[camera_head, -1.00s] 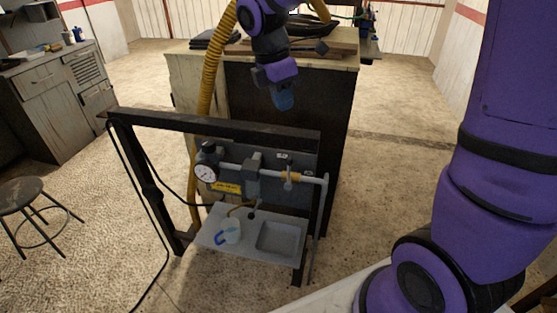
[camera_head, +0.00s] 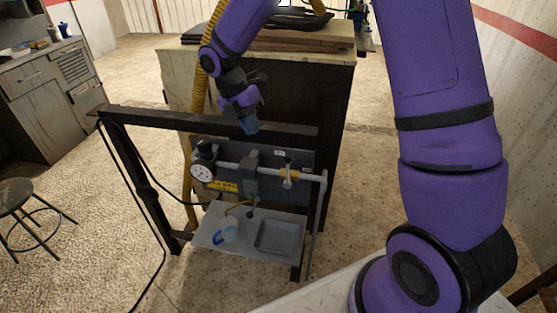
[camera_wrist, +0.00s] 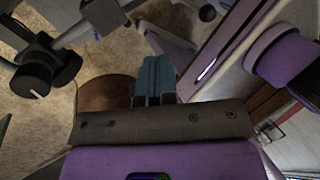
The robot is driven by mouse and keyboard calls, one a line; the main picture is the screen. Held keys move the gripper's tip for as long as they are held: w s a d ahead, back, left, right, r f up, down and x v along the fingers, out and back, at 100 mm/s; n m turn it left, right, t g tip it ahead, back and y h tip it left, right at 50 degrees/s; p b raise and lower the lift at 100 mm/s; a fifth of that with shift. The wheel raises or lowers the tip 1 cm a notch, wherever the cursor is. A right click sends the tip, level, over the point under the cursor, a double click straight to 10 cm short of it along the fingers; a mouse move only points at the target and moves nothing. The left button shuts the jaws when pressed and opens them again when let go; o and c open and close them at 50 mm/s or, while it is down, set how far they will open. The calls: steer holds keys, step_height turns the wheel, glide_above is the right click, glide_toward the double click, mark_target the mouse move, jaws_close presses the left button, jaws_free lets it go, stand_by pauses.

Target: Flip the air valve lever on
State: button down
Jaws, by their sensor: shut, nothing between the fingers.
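The air valve has a brass-coloured body (camera_head: 289,175) on the grey pipe, right of the gauge, in the head view. A small grey piece, which may be its lever, stands on this body; its exact position is too small to tell. My gripper (camera_head: 249,126) has blue fingers and hangs near the top rail, in front of the dark cabinet, above and left of the valve and apart from it. In the wrist view the blue fingers (camera_wrist: 154,75) are together and empty. I cannot pick out the valve lever in the wrist view.
A black frame rail (camera_head: 180,118) crosses above the pipe panel. A round gauge (camera_head: 202,173) and a grey block (camera_head: 250,174) sit on the pipe. Below is a shelf (camera_head: 215,240) with a grey tray (camera_head: 279,236). A yellow hose (camera_head: 187,165) runs behind the frame.

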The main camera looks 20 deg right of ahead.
mark_target(287, 172)
steer(key=shift+f, duration=0.1)
steer(key=s+d+f, duration=0.5)
steer(key=f, duration=0.4)
steer(key=shift+s+d, duration=0.15)
steer(key=shift+s, duration=0.2)
stand_by(0.4)
